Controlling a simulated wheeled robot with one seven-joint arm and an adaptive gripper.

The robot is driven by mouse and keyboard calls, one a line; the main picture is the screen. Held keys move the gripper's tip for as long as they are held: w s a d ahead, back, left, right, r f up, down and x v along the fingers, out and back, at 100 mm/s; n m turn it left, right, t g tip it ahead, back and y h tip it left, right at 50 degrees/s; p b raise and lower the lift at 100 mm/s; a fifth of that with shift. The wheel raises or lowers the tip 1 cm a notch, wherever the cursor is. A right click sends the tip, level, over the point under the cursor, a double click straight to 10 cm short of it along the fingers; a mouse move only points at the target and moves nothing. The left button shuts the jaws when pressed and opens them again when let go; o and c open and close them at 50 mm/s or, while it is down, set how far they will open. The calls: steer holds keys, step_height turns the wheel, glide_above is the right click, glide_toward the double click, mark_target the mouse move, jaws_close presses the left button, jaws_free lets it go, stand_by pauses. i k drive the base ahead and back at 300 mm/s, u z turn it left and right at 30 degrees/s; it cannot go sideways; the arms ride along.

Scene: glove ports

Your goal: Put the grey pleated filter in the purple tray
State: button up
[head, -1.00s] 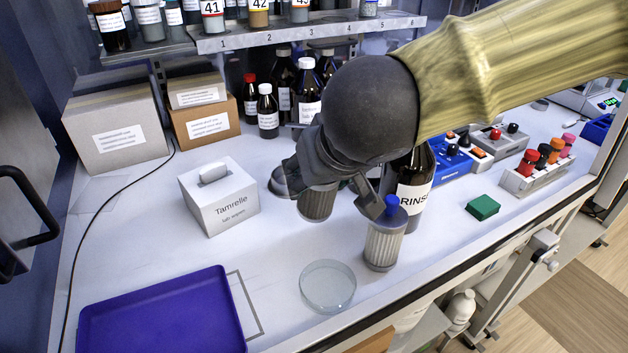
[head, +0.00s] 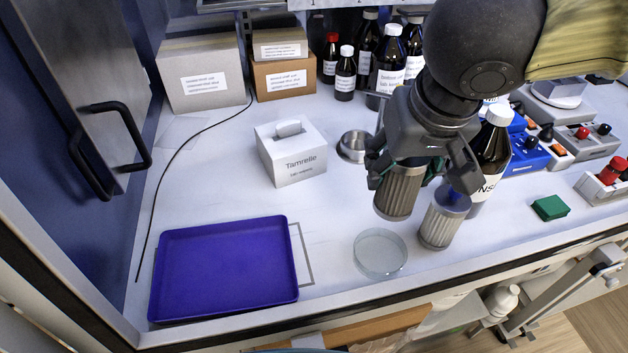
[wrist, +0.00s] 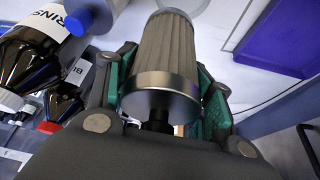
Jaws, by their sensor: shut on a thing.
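The grey pleated filter (head: 398,190) is a metal-capped pleated cylinder. My gripper (head: 408,172) is shut on it, with a green-lined finger on each side, as the wrist view (wrist: 166,62) also shows. In the head view it appears above the bench, behind the glass dish and left of a second, paler pleated filter with a blue top (head: 444,217). The purple tray (head: 225,222) lies empty at the front left of the bench, and its edge shows at the upper right in the wrist view (wrist: 285,40).
A glass dish (head: 380,254) lies between the tray and the second filter. The RINSE bottle (head: 490,160) stands close right of my gripper. A wipes box (head: 291,158) and metal cup (head: 354,146) stand behind. Bench between tray and wipes box is clear.

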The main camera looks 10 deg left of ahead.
mark_target(245, 267)
steer(key=k, duration=1)
